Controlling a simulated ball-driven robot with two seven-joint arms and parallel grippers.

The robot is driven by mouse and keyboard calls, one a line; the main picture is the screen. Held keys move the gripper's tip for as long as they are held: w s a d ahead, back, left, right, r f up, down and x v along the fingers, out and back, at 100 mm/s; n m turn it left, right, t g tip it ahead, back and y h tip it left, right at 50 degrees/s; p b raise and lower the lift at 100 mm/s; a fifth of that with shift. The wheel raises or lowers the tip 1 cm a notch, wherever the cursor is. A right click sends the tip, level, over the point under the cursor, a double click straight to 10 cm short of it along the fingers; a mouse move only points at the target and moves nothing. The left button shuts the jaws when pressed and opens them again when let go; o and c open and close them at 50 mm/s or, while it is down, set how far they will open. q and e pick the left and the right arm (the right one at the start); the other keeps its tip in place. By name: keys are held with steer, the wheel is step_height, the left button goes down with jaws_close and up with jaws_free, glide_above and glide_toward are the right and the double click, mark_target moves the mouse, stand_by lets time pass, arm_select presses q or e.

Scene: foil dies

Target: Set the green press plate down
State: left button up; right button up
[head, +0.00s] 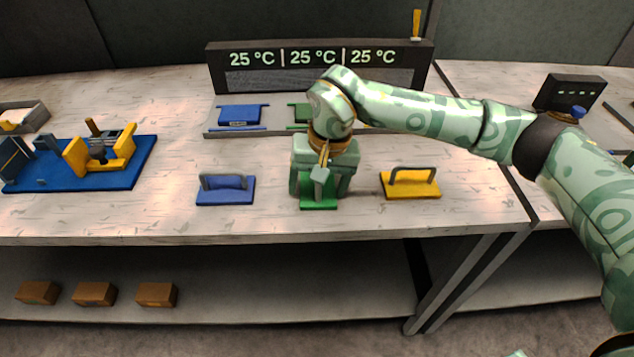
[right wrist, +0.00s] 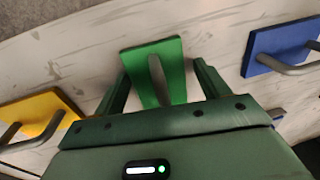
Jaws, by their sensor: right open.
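The green press plate (head: 318,204) appears to lie flat on the pale worktop, near its front edge, between a blue plate and a yellow plate. My right gripper (head: 320,190) is directly above it, pointing down, and hides most of it in the head view. In the right wrist view the green plate (right wrist: 172,58) and its grey bar handle (right wrist: 157,78) show between my two fingers (right wrist: 160,88). The jaws are open, with a finger on each side of the handle and visible gaps. My left gripper is not in view.
The blue plate (head: 226,190) stands left and the yellow plate (head: 411,185) right, both with bar handles. Behind is a heater panel (head: 225,75) reading 25 °C three times, with a blue die (head: 239,114) before it. A blue-based yellow press (head: 120,178) stands at left.

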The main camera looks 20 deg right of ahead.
mark_target(329, 193)
steer(key=shift+s+d+f, duration=0.2)
steer(key=shift+s+f, duration=0.05)
steer(key=shift+f, duration=0.45)
step_height(329, 193, up, 14)
steer(key=d+p, duration=0.1)
steer(key=p, duration=0.2)
steer(key=shift+d+f+p, duration=0.25)
steer(key=shift+d+p, duration=0.05)
steer(key=shift+p, duration=0.1)
steer(key=shift+s, duration=0.1)
